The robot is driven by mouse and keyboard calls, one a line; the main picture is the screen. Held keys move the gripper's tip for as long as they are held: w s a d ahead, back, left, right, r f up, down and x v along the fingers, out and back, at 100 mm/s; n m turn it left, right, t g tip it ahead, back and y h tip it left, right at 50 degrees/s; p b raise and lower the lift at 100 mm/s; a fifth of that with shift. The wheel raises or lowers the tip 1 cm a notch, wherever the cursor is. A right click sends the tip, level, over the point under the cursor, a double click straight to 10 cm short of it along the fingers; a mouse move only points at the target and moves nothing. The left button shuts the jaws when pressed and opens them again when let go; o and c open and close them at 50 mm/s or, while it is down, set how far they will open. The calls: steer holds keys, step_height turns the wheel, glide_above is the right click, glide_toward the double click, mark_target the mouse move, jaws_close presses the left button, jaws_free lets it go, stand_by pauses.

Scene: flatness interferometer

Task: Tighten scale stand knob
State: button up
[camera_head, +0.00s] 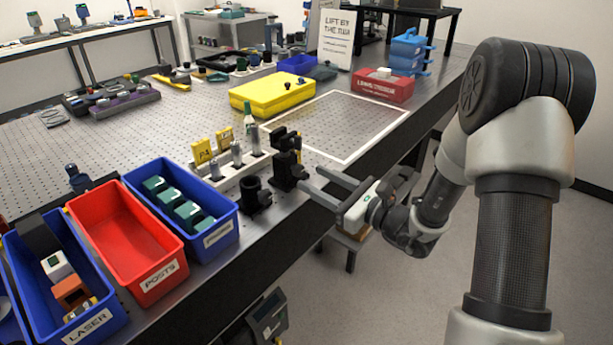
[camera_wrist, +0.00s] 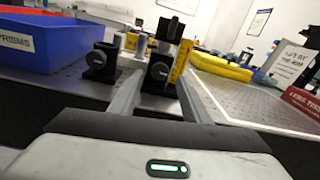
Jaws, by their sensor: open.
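A black upright stand (camera_head: 286,165) is at the front edge of the perforated table. In the wrist view this stand (camera_wrist: 166,50) has a round dark knob (camera_wrist: 160,71) facing me, and a yellow strip (camera_wrist: 181,60) shows just to its right; I cannot tell whether they are joined. My gripper (camera_head: 309,178) is open and empty at the table edge, its fingers pointing at the stand. In the wrist view, the stand shows between the fingers (camera_wrist: 158,88), with the knob beyond their tips. I see no clear contact. How tight the knob is cannot be seen.
A shorter black holder (camera_head: 256,197) with its own knob stands left of the stand. A rack with posts and yellow tags (camera_head: 202,151) is behind. Blue (camera_head: 222,245) and red bins line the left front. A yellow case (camera_head: 270,96) and red box (camera_head: 383,88) lie farther back.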

mark_target(301, 172)
steer(key=shift+x, duration=1.9)
steer(key=c, duration=1)
steer(key=shift+c, duration=0.2)
